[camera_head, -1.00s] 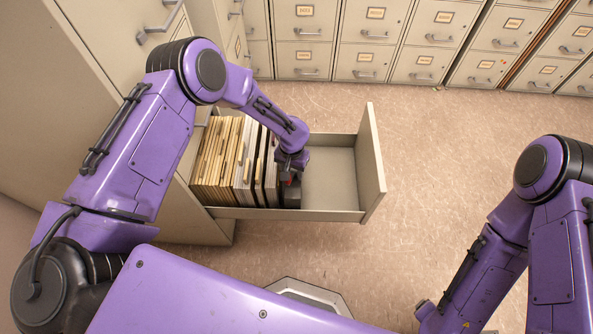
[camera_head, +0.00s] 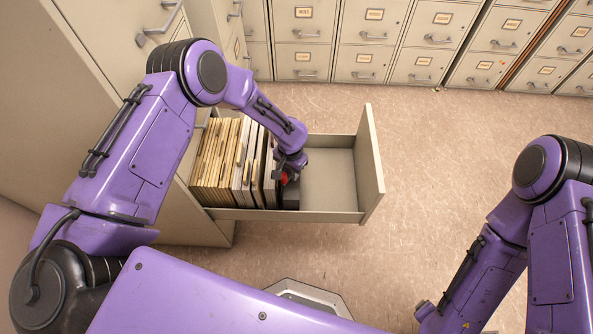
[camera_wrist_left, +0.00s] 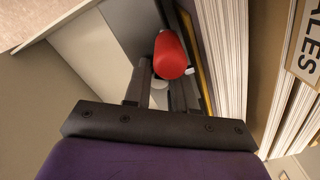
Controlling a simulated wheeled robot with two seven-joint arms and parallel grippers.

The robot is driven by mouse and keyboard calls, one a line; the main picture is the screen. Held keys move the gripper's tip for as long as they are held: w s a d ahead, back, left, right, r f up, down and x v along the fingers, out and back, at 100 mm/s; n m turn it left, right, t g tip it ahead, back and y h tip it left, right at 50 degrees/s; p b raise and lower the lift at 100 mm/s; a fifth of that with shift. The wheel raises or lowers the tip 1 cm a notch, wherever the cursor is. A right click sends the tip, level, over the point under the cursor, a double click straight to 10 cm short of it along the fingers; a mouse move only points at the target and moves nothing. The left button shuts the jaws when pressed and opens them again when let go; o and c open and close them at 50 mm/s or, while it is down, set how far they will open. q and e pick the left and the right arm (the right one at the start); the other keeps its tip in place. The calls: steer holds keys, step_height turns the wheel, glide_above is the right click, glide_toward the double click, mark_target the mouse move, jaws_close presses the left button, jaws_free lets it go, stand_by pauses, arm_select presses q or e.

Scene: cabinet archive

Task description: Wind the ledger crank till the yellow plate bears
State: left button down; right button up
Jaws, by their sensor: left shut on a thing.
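The crank's red knob (camera_head: 285,177) shows at my left gripper (camera_head: 289,170) inside the open drawer. In the left wrist view the red knob (camera_wrist_left: 170,55) sits between the fingertips of my left gripper (camera_wrist_left: 162,78), which is shut on it. A dark mechanism lies below the knob, and the crank arm is mostly hidden. A narrow yellow strip, the edge of the yellow plate (camera_wrist_left: 199,62), runs upright beside the white folders. Whether it touches them I cannot tell. My right arm is at the lower right, its gripper out of view.
The open drawer (camera_head: 371,165) holds a row of upright folders (camera_head: 222,165) on its left. Its right part is empty. Grey filing cabinets (camera_head: 365,35) line the back. The floor (camera_head: 450,150) right of the drawer is clear.

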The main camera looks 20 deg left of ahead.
arm_select(q)
steer(key=m, duration=0.3)
steer(key=shift+w+a+m, duration=0.15)
steer(key=shift+m, duration=0.25)
steer(key=m, duration=0.3)
steer(key=shift+w+a+m, duration=0.1)
steer(key=shift+w+m, duration=0.05)
steer(key=shift+m, duration=0.15)
steer(key=m, duration=0.1)
steer(key=m+b, duration=0.1)
steer(key=m, duration=0.1)
steer(key=shift+w+a+r+m, duration=0.1)
steer(key=shift+w+a+m, duration=0.1)
steer(key=shift+m, duration=0.1)
steer(key=m, duration=0.4)
steer(key=shift+w, duration=0.3)
steer(key=m+b, duration=0.1)
steer(key=m, duration=0.3)
steer(key=shift+w+r, duration=0.1)
steer(key=shift+w, duration=0.05)
steer(key=m, duration=0.4)
steer(key=shift+w+d+m+b, duration=0.2)
steer(key=shift+d+m+b, duration=0.05)
steer(key=shift+m+b, duration=0.1)
steer(key=m, duration=0.5)
steer(key=shift+w+d+b, duration=0.1)
steer(key=shift+d+b, duration=0.1)
steer(key=shift+b, duration=0.15)
steer(key=shift+m, duration=1.15)
